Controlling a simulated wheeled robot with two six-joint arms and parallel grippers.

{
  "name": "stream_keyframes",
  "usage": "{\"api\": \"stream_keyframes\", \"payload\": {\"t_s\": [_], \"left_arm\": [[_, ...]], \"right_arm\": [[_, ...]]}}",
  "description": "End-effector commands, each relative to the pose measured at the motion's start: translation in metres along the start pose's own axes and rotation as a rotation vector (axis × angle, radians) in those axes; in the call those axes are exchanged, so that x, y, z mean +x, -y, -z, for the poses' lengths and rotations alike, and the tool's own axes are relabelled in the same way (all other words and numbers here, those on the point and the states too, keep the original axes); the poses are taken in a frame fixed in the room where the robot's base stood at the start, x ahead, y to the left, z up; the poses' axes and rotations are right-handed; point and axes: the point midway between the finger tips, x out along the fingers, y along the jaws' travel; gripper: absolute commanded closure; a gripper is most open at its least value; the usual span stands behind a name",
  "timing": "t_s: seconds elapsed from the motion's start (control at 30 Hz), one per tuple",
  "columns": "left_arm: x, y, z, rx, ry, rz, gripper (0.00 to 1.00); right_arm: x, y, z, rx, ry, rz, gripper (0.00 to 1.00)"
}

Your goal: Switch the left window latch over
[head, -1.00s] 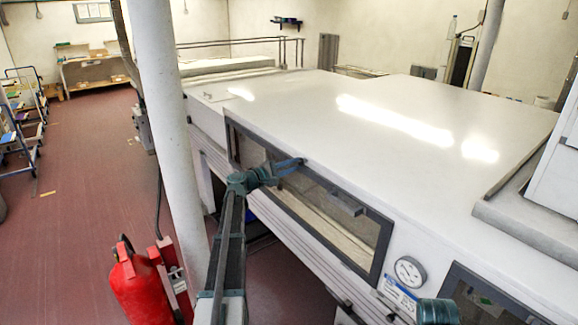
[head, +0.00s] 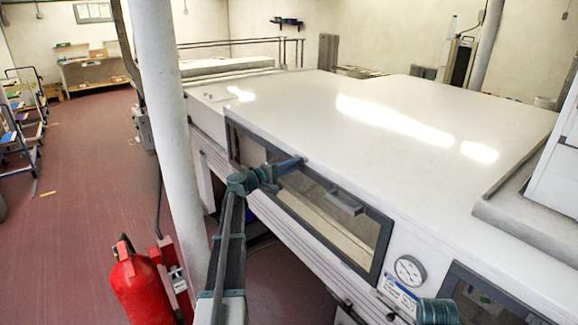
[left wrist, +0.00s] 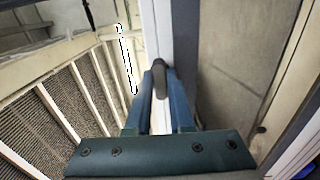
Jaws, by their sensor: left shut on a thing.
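The left window (head: 347,215) is a dark-framed pane in the side of the white tunnel housing. My left gripper (head: 292,164) is at the upper edge of its frame. In the left wrist view, the blue fingers (left wrist: 160,88) are shut on a dark grey rounded latch (left wrist: 159,73) beside the pale frame edge. The fingers hide the lower part of the latch, and in the head view the gripper hides it.
A grey bar handle (head: 345,202) sits on the window frame right of the gripper. A round gauge (head: 409,270) is beyond the window's right end. A white pillar (head: 172,110) and a red fire extinguisher (head: 143,290) stand left of my left arm.

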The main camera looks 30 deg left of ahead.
Motion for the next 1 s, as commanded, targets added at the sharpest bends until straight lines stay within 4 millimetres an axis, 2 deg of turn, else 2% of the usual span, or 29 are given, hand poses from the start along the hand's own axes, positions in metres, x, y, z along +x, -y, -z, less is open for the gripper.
{"api": "stream_keyframes", "payload": {"t_s": [0.03,0.23,0.27,0.4,0.77,0.87,1.0], "left_arm": [[0.000,0.005,-0.006,0.011,0.012,0.016,1.00],[0.000,0.005,-0.006,0.010,0.012,0.016,1.00],[0.000,0.005,-0.006,0.010,0.012,0.016,0.74],[0.001,0.004,-0.005,0.009,0.010,0.014,0.50],[-0.005,0.003,-0.002,0.007,0.005,0.012,0.50],[-0.017,0.003,-0.002,0.007,0.004,0.011,0.50],[-0.047,0.004,-0.003,0.007,0.003,0.011,0.50]], "right_arm": [[0.002,0.000,0.000,0.000,0.000,0.000,1.00],[0.002,0.000,0.000,0.000,0.000,0.000,1.00],[0.002,0.000,0.000,0.000,0.000,0.000,1.00],[0.001,0.000,0.000,0.000,0.000,0.000,1.00],[0.001,0.000,0.000,0.000,0.000,0.000,1.00],[0.001,0.000,0.000,0.000,0.000,0.000,1.00],[0.002,0.000,0.000,0.000,0.000,0.000,1.00]]}}
